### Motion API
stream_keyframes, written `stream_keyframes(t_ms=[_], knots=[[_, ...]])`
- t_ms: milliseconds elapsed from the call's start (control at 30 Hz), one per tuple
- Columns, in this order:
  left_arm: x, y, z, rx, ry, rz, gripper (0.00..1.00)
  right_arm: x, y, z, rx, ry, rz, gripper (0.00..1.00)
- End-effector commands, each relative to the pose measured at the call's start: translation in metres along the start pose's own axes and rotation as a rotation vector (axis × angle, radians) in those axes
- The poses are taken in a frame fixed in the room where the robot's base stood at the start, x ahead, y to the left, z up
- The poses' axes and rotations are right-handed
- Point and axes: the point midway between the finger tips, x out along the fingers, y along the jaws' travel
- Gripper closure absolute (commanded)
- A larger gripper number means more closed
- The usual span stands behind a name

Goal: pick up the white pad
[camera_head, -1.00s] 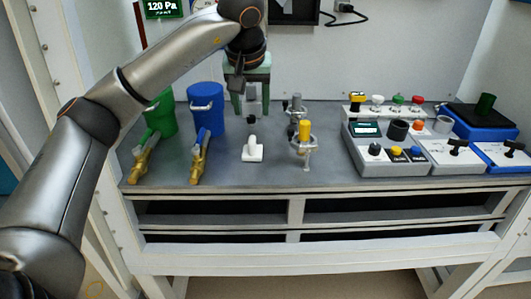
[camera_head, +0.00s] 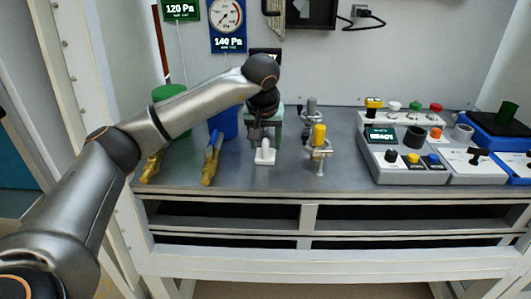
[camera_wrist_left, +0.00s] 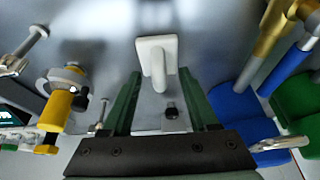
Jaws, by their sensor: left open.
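The white pad (camera_head: 264,157) sits on the grey bench, a flat plate with a white post standing on it. In the left wrist view the pad (camera_wrist_left: 152,58) is at the top middle, its post pointing toward the camera. My left gripper (camera_head: 258,133) is open and empty, just above and behind the pad in the head view. I cannot tell any contact, and the fingers partly blend with the dark things behind. My right gripper is not in view.
A blue jug (camera_head: 224,122) and yellow-nosed tools (camera_head: 211,165) are left. A yellow-topped valve (camera_head: 319,135) is right, then a control box (camera_head: 400,173).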

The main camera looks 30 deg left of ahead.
Motion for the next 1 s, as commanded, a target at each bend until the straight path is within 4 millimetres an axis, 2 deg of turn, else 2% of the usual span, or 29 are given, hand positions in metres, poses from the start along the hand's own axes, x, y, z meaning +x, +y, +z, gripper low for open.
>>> stream_keyframes(t_ms=[200, 733, 1000], knots=[[0.0008, 0.0002, -0.0002, 0.0, 0.001, 0.0, 0.4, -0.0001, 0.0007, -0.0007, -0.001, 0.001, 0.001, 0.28], [0.0003, 0.0004, -0.0002, 0.0, 0.001, 0.0, 1.0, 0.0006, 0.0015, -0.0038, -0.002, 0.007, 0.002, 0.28], [0.0002, 0.0003, -0.0003, 0.0, 0.001, 0.001, 1.0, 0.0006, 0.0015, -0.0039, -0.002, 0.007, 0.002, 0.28]])
